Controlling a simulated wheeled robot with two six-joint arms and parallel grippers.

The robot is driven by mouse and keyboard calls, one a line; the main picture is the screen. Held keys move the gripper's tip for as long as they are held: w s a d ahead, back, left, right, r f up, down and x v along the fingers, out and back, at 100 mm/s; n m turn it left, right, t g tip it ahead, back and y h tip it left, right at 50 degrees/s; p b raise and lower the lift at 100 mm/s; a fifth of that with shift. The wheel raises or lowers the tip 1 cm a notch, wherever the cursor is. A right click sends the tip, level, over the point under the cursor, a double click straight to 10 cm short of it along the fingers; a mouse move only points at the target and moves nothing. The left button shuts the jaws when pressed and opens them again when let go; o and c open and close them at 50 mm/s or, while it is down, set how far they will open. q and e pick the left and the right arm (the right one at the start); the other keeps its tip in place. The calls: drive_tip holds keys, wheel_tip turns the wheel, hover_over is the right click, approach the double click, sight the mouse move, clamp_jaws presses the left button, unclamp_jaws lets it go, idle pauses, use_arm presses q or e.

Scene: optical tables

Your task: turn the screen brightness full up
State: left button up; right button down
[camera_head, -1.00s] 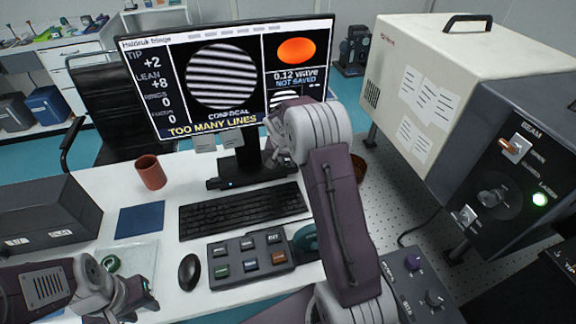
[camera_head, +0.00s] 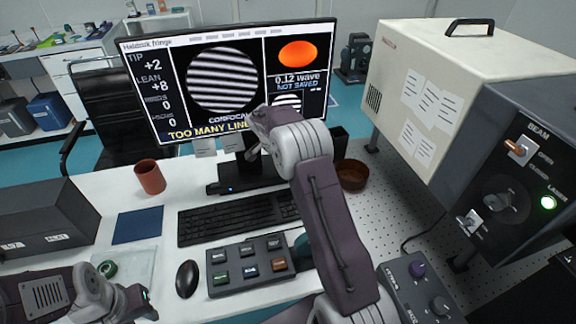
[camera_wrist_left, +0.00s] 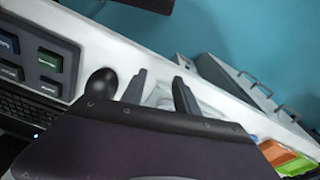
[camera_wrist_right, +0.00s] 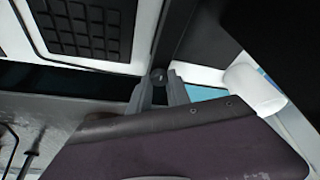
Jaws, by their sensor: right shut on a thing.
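The monitor (camera_head: 157,97) stands at the back of the white desk, its screen lit with fringe stripes and text. My right gripper (camera_head: 254,142) is at the monitor's lower edge, mostly hidden by its own wrist in the head view. In the right wrist view its fingers (camera_wrist_right: 160,90) are close together on a small round dark knob (camera_wrist_right: 158,75) on a dark strip. I cannot tell the knob's turn. My left gripper (camera_head: 146,300) is low at the left front of the desk. In the left wrist view its fingers (camera_wrist_left: 160,92) are apart and empty.
A keyboard (camera_head: 235,219), a button panel (camera_head: 237,279) and a black mouse (camera_head: 187,278) lie before the monitor. A brown cup (camera_head: 150,177) stands left, a brown bowl (camera_head: 352,175) right. A large cream housing (camera_head: 455,75) stands at right.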

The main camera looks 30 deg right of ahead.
idle(0.4)
drive_tip(key=c, duration=1.2)
unclamp_jaws()
use_arm(q)
drive_tip(key=shift+r+p, duration=0.6)
use_arm(e)
drive_tip(key=w+v, duration=0.1)
drive_tip(key=v, duration=0.8)
drive_tip(key=shift+s, duration=0.5)
drive_tip(key=shift+a, duration=0.1)
